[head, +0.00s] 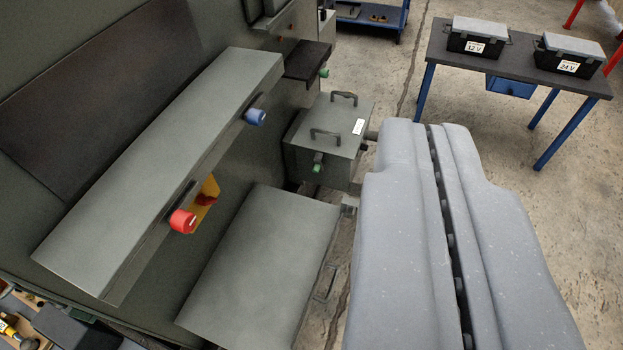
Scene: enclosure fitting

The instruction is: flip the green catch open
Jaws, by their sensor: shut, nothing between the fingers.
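A green catch (318,168) sits on the front of a grey-green box (335,148), next to a small dark part. A second small green piece (324,72) shows at the edge of a dark shelf farther back. Which of the two is the catch meant, and how far either is turned, I cannot tell. My gripper (428,130) is large and grey at the right. Its two fingers lie side by side, shut and empty, with a narrow dark seam between them. Its tips appear right of the box, apart from the green catch.
A long ledge (160,160) carries a blue knob (255,116) and a red knob (183,221) by a yellow plate. A lower flat panel (260,260) lies below. The box has two dark handles. A table (500,65) with two cases stands back right. Floor between is clear.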

